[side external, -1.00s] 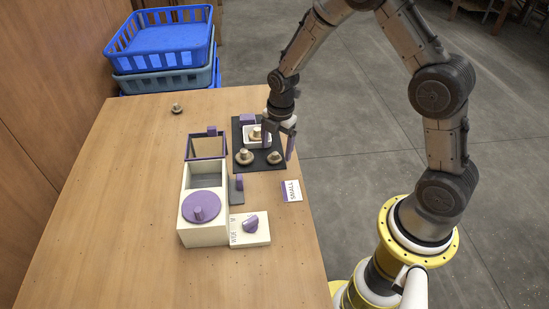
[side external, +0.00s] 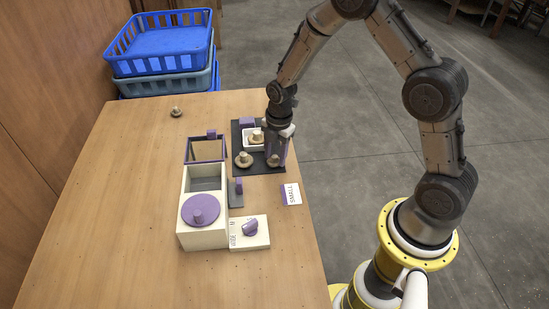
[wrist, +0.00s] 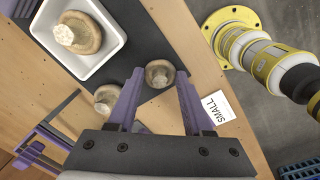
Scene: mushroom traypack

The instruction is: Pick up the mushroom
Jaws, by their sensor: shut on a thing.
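The mushroom (wrist: 160,73) is pale brown with a whitish stem and sits at the near right of the dark mat (side external: 258,168). In the side view it is partly hidden by my fingers (side external: 273,160). My gripper (wrist: 159,78) reaches down with its two purple fingers on either side of this mushroom and is shut on it. The mushroom appears still at mat level. A second mushroom (side external: 243,159) lies on the mat to its left. Another mushroom (side external: 256,137) is in the white tray (wrist: 82,77) on the mat.
A SMALL card (side external: 291,193) lies near the table's right edge. A lone mushroom (side external: 177,112) sits far left. Blue crates (side external: 165,45) stand behind.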

